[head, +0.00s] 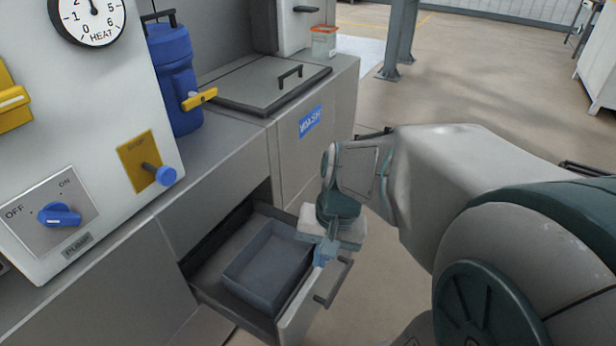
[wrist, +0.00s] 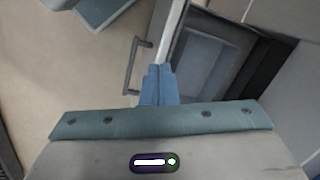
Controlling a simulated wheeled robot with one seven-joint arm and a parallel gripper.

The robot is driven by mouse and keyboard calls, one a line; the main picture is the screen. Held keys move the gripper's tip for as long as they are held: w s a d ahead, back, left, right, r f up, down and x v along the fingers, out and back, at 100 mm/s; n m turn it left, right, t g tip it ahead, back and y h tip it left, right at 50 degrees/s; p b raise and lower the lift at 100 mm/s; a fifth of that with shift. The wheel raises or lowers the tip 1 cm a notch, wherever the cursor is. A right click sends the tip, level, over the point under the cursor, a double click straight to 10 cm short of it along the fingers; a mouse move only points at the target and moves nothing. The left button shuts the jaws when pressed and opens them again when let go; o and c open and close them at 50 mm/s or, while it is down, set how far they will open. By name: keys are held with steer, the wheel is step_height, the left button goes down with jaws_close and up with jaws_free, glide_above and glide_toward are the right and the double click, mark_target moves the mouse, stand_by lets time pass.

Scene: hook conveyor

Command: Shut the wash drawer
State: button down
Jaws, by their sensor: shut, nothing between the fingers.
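The wash drawer (head: 216,276) is pulled out of the grey cabinet below the counter in the head view. A grey bin (head: 268,268) sits inside it. Its front carries a dark bar handle (head: 333,283), which also shows in the wrist view (wrist: 131,66). My gripper (head: 325,254) is shut and empty, by the upper edge of the drawer front. In the wrist view its blue fingers (wrist: 158,82) are together and overlap the top edge of the drawer front, with the handle to their left. I cannot tell whether they touch the drawer.
Above is a counter with a lidded hatch (head: 262,82), a blue "WASH" label (head: 311,121), a blue canister (head: 173,75) and a control panel (head: 75,120). A small orange-white tub (head: 323,42) stands at the back. Open floor lies to the right.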

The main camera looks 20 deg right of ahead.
steer(key=w+d+f+m+t+y+b, duration=0.1)
steer(key=d+f+m+t+y, duration=0.15)
steer(key=d+m, duration=0.8)
steer(key=d+f+m+t+y+b, duration=0.1)
steer(key=d+f+m+t, duration=0.25)
steer(key=d+m, duration=0.75)
steer(key=w+a+f+m+b, duration=0.1)
steer(key=w+a+f+b, duration=0.3)
steer(key=w+a+f, duration=0.2)
steer(key=w+a, duration=0.1)
steer(key=w, duration=0.1)
steer(key=shift+w+a+t, duration=0.3)
steer(key=shift+w+a, duration=0.05)
